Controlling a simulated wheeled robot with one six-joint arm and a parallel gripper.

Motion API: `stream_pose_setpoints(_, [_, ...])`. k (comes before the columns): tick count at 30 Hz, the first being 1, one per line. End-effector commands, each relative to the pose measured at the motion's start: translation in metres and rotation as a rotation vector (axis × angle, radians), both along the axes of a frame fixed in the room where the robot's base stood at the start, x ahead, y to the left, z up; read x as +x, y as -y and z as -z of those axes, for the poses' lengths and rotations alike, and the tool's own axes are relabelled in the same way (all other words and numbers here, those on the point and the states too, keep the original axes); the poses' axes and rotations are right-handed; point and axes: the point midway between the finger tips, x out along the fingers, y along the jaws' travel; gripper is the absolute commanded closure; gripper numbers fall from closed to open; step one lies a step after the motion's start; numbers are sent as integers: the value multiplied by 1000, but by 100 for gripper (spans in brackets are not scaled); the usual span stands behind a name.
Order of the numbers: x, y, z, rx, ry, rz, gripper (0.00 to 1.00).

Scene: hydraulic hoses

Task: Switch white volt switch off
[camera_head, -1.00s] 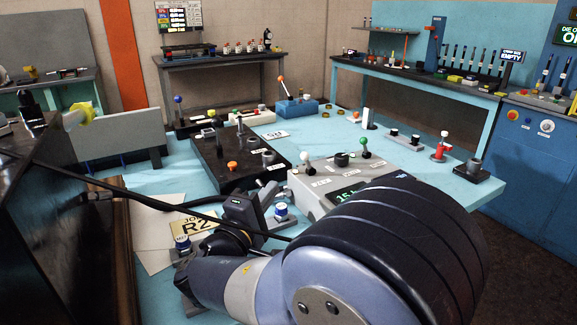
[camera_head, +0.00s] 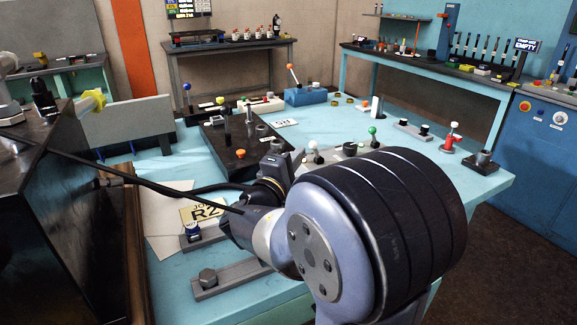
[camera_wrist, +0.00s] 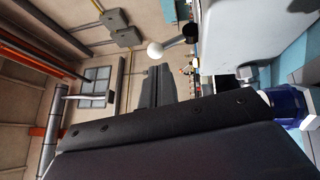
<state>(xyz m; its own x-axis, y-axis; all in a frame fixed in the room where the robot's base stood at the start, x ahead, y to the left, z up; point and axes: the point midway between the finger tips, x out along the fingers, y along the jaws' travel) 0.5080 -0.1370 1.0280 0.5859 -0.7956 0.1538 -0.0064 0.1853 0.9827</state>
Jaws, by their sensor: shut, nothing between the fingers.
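The grey switch box (camera_head: 330,157) on the blue workbench is mostly hidden behind my arm in the head view. Its white-balled switch lever (camera_head: 312,146) shows just past my arm, and a green-balled lever (camera_head: 372,131) stands to its right. In the wrist view the white ball (camera_wrist: 155,49) sits on a dark stem pointing left from the pale box (camera_wrist: 245,30). My gripper (camera_wrist: 160,72) is shut and empty, its dark fingers just below the white ball in the picture. I cannot tell whether they touch. The box's display is hidden.
A black panel (camera_head: 238,160) with knobs and levers stands left of the box. A red device with a white knob (camera_head: 452,135) and grey mounts are to the right. A bolted grey block (camera_head: 208,278) lies at the front. A black cable (camera_head: 120,185) crosses at left.

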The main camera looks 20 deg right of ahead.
Motion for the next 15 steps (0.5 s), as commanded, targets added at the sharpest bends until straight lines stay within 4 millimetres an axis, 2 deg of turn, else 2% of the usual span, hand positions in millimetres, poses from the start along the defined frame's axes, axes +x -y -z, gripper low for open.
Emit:
stream_pose_setpoints(4, [6, 8, -2, -1, 0, 1, 100])
stream_pose_setpoints(15, [7, 9, -2, 0, 0, -1, 100])
